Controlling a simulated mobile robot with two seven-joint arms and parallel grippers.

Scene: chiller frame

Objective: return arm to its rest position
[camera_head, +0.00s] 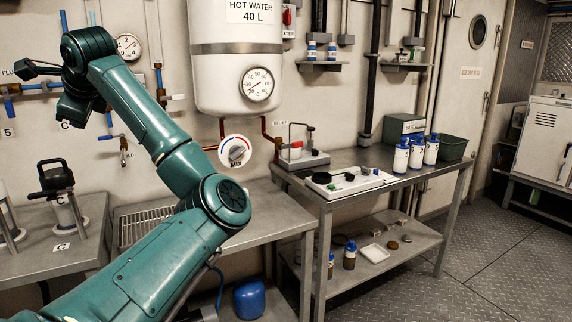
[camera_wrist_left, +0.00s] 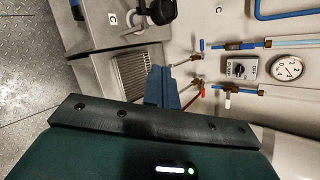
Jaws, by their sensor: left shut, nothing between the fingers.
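My teal left arm (camera_head: 140,110) rises from the bottom of the head view, bends at the elbow and reaches up to the upper left. My left gripper (camera_head: 24,68) is at the far upper left of the head view, raised well above the bench and in front of the wall. In the left wrist view my left gripper (camera_wrist_left: 161,72) shows its two fingers together with nothing between them. My right gripper is in neither view.
The hot water tank (camera_head: 237,60) hangs right of my arm. A bench (camera_head: 265,209) with a drain grate (camera_head: 140,227) lies below it. A black-handled device (camera_head: 62,183) stands left. Blue-capped bottles (camera_head: 416,155) stand on the right table (camera_head: 340,205). Pipes and a gauge (camera_wrist_left: 287,68) are on the wall.

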